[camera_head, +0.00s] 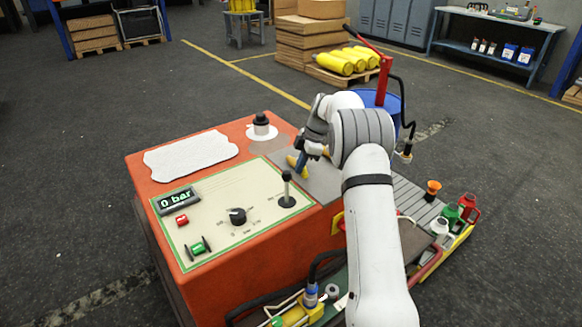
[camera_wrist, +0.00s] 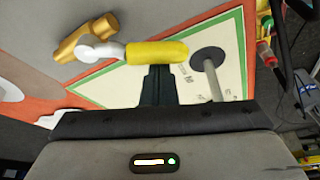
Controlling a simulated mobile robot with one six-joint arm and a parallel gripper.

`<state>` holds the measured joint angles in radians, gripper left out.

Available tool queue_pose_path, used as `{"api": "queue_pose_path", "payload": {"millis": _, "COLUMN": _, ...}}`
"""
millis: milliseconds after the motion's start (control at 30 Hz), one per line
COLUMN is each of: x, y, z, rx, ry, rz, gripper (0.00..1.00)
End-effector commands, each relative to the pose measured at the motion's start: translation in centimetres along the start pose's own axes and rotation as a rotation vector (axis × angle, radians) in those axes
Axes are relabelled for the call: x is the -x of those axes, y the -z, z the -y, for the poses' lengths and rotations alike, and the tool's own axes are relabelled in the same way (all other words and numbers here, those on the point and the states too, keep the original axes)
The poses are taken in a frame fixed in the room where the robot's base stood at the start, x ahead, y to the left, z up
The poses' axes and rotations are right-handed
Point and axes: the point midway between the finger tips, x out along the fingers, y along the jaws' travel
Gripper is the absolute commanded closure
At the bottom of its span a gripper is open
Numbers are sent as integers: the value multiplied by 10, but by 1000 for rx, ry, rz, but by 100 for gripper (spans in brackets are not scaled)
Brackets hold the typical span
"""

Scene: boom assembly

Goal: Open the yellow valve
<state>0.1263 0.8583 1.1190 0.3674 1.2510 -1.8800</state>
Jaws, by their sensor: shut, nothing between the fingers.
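The yellow valve has a yellow lever handle (camera_wrist: 156,52) in the wrist view, joined by a pale grey neck to a brass-coloured body (camera_wrist: 85,40) on its left. In the head view, parts of the yellow valve (camera_head: 292,160) show on the grey top of the orange machine, partly hidden by my gripper. My gripper (camera_head: 301,164) is shut and empty. In the wrist view its dark fingertips (camera_wrist: 158,70) are right at the lower edge of the yellow handle, near its middle. I cannot tell whether they touch it.
The lever's round base shows right of the handle in the wrist view. A black-capped post (camera_head: 261,125) stands behind.

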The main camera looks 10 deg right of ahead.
Motion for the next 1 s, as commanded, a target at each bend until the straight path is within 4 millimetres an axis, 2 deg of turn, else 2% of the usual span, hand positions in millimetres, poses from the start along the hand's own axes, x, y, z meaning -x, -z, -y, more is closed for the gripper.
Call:
{"api": "queue_pose_path", "payload": {"millis": 433, "x": 9, "y": -23, "z": 1, "rx": 320, "ry": 118, "rz": 1, "gripper": 100}}
{"api": "queue_pose_path", "payload": {"millis": 1000, "x": 11, "y": -31, "z": 0, "rx": 312, "ry": 115, "rz": 2, "gripper": 100}}
